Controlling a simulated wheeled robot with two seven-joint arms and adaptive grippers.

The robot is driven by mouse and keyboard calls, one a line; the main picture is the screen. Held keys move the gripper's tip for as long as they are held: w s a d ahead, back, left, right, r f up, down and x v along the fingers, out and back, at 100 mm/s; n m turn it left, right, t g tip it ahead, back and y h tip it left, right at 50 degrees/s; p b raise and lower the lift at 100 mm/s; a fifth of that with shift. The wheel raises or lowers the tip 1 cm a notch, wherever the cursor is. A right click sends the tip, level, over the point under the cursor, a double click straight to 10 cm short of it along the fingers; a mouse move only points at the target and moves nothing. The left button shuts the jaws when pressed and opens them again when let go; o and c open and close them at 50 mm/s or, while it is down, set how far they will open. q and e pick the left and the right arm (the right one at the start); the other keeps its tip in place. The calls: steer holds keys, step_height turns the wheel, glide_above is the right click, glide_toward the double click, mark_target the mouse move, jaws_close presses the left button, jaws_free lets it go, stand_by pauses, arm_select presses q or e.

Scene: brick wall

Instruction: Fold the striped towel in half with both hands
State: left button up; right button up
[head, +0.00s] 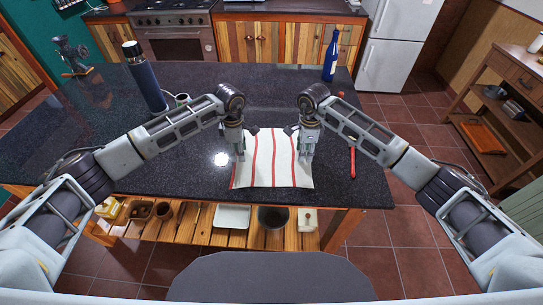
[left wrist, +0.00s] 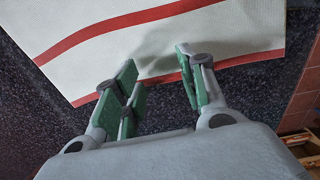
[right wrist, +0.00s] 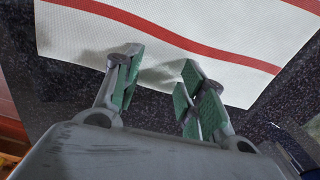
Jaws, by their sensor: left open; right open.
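The striped towel (head: 272,172) is white with red stripes and lies on the dark countertop, its near edge by the counter's front edge. It also shows in the left wrist view (left wrist: 230,28) and the right wrist view (right wrist: 235,35). My left gripper (head: 240,155) is open over the towel's left side; its green-padded fingers (left wrist: 158,92) are apart at the cloth's edge. My right gripper (head: 305,155) is open over the right side, its fingers (right wrist: 158,85) apart at the edge there. The cloth is slightly raised or creased between each pair of fingers.
A dark blue flask (head: 144,78) and a cup (head: 182,99) stand left on the countertop (head: 110,110). A blue bottle (head: 331,57) stands at the back right. A red utensil (head: 352,158) lies right of the towel. The counter left of the towel is clear.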

arm_select(q)
steer(key=shift+f, duration=0.2)
arm_select(e)
steer(key=shift+f, duration=0.15)
arm_select(q)
steer(key=shift+c, duration=0.2)
arm_select(e)
steer(key=shift+c, duration=0.2)
arm_select(q)
steer(key=c, duration=0.5)
arm_select(e)
steer(key=c, duration=0.5)
arm_select(q)
steer(key=shift+f, duration=0.1)
jaws_close()
arm_select(e)
steer(key=shift+f, duration=0.1)
jaws_close()
arm_select(q)
steer(key=shift+s, duration=0.1)
arm_select(e)
steer(key=shift+s, duration=0.1)
